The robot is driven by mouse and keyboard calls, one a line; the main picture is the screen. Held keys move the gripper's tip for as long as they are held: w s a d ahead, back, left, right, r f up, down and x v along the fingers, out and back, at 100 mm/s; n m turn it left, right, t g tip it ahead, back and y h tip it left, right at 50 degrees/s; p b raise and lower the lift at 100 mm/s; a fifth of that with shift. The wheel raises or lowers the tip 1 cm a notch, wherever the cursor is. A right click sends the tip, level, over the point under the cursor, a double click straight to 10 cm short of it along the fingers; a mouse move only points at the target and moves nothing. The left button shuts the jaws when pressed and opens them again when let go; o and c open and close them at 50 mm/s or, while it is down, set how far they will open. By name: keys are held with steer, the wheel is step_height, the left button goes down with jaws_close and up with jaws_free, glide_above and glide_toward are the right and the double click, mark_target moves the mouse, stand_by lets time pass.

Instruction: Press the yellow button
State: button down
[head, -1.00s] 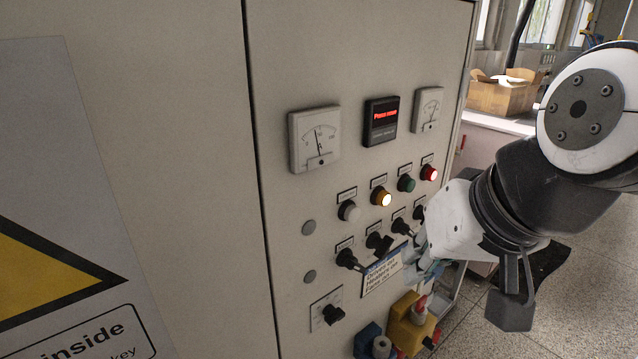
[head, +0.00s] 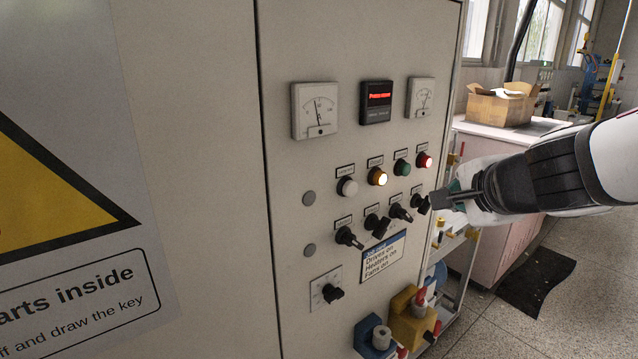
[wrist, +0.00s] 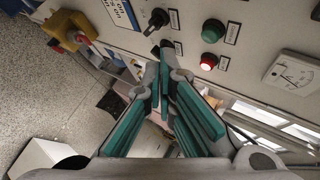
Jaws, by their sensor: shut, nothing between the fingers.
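The yellow button (head: 377,176) glows on the grey cabinet panel in the head view, between a white button (head: 347,187) and a green button (head: 402,168). My gripper (head: 436,201) is shut and empty, below and to the right of the yellow button and apart from it. It overlaps the area beside the rightmost black knob (head: 420,204); I cannot tell if they touch. In the wrist view, the teal-padded fingers (wrist: 166,52) point at the panel near a black knob (wrist: 157,19), the green button (wrist: 213,31) and the lit red button (wrist: 208,62). The yellow button is out of that view.
Several black knobs (head: 348,237) sit below the buttons, with gauges (head: 314,110) and a red display (head: 377,102) above. Yellow and blue sockets (head: 413,317) jut out at the panel's bottom. A cardboard box (head: 500,105) stands on a counter behind.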

mark_target(380, 178)
stand_by(0.3)
steer(key=w+a, duration=0.5)
steer(key=w, duration=0.2)
steer(key=shift+a, duration=0.15)
steer(key=shift+w, duration=0.15)
stand_by(1.5)
steer(key=shift+w+a+r, duration=0.1)
steer(key=shift+w+a, duration=0.1)
steer(key=shift+w, duration=0.05)
steer(key=shift+w+a, duration=0.3)
steer(key=shift+w, duration=0.1)
stand_by(0.9)
steer(key=shift+s, duration=0.1)
steer(key=shift+s+d, duration=0.5)
steer(key=shift+s, duration=0.15)
